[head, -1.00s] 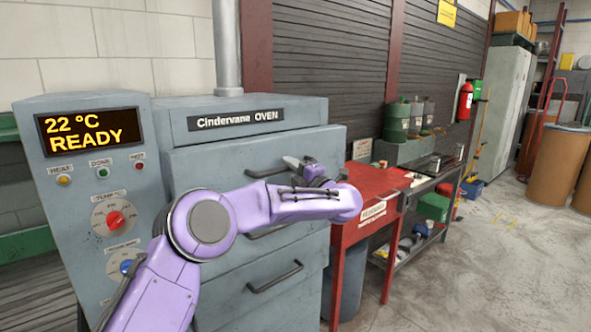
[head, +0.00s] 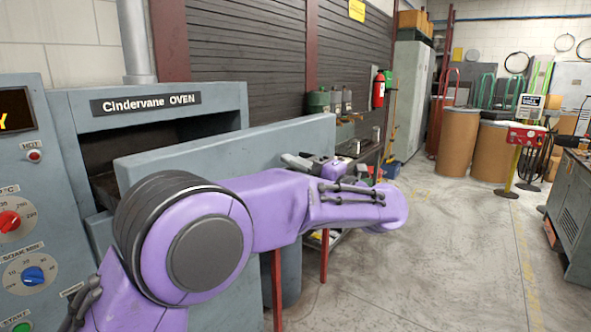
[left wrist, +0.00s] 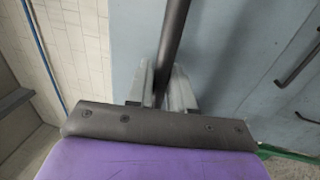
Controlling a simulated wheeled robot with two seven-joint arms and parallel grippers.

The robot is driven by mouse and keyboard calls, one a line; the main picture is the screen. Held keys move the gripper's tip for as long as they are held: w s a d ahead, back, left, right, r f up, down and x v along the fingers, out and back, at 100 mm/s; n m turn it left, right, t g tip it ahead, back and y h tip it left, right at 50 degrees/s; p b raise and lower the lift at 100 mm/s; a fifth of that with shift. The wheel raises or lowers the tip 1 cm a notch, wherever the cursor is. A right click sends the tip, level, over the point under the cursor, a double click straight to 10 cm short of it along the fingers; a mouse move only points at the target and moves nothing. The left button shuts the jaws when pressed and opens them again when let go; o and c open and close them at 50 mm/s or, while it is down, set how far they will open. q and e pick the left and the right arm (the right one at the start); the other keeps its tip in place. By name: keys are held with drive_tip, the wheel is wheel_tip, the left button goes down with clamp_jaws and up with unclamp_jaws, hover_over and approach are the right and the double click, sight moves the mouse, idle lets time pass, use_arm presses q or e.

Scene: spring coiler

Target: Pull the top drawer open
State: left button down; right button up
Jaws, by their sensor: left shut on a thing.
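The top drawer's grey-blue front (head: 225,150) stands well out from the oven body (head: 172,103) in the head view. A dark opening shows behind it, under the "Cindervane OVEN" sign. My left gripper (left wrist: 161,92) is shut on the dark bar handle (left wrist: 174,38) of the drawer, with a finger on each side of the bar. In the head view my purple left arm covers the lower drawer front and the handle; only a grey bit of the gripper (head: 298,161) shows past the arm. My right gripper is not in view.
The oven's control panel (head: 22,170) with dials is at the left. Another handle (left wrist: 298,66) shows at the right in the left wrist view. Open concrete floor (head: 440,250) lies to the right, with brown drums (head: 457,140) farther back and a grey cabinet (head: 572,205) at the right edge.

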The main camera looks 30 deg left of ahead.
use_arm(q)
drive_tip(key=shift+s+d+f, duration=0.1)
drive_tip(key=shift+d, duration=0.3)
drive_tip(key=c, duration=1.2)
unclamp_jaws()
drive_tip(key=shift+a, duration=0.1)
drive_tip(key=b+v, duration=0.1)
drive_tip(key=v, duration=0.6)
drive_tip(key=shift+d+b, duration=0.25)
drive_tip(key=shift+b, duration=0.1)
